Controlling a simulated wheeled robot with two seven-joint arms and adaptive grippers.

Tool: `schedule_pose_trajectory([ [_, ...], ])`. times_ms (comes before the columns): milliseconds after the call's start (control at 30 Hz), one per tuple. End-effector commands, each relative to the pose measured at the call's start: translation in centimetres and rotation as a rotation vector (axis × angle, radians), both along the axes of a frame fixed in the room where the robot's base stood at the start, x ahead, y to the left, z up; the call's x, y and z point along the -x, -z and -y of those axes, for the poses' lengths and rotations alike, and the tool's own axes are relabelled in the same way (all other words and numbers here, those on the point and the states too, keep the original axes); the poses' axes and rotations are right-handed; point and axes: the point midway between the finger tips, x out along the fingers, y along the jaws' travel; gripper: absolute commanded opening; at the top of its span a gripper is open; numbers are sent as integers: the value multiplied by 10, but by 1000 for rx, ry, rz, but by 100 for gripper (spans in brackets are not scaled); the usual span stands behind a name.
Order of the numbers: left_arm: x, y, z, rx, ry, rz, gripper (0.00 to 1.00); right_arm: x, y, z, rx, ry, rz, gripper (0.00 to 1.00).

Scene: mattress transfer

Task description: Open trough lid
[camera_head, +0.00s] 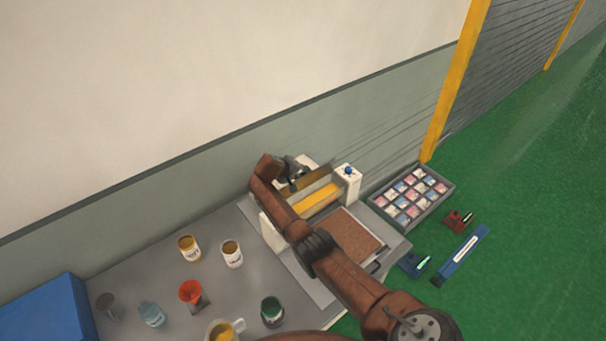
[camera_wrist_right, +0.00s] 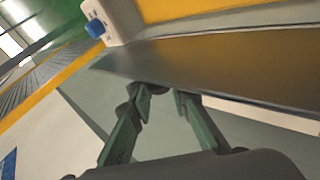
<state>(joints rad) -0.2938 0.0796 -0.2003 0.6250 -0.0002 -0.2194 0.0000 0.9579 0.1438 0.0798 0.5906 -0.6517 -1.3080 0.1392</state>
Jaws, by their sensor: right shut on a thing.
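A white machine (camera_head: 351,187) with a blue knob holds a yellow trough (camera_head: 318,201) on the table. The trough lid (camera_wrist_right: 205,65) shows in the right wrist view as a dark flat panel, and yellow is seen beyond it. In the head view the lid (camera_head: 322,180) stands raised behind the trough, partly hidden by my right arm. My right gripper (camera_wrist_right: 163,92) is shut on the lid's edge; in the head view it is small, at the back of the machine (camera_head: 293,172). My left gripper is not in view.
A brown board (camera_head: 345,236) lies in front of the trough. Several cans, an orange funnel (camera_head: 191,292) and a blue box (camera_head: 45,310) are at the left. A tray of small packs (camera_head: 446,187) and tools lie at the right. The wall is close behind.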

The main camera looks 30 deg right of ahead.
Motion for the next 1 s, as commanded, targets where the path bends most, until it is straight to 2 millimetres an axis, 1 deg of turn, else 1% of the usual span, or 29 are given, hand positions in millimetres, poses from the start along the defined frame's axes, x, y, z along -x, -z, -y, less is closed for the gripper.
schedule_pose_trajectory([
  [33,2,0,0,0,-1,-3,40,-2,-1,-3,-2,-7,5,0],
  [133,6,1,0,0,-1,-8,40,-2,-1,-3,-2,-7,5,0],
  [167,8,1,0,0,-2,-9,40,-2,-1,-3,-2,-7,5,18],
  [400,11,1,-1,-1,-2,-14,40,0,0,0,-1,-2,2,35],
  [667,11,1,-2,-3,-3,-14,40,0,0,0,-1,-1,1,35],
  [767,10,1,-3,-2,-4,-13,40,0,-2,-4,-1,-2,1,35],
  [867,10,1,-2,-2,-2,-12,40,2,-9,-10,0,-3,3,35],
  [1000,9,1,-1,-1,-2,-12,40,9,-24,-26,-3,-3,4,35],
])
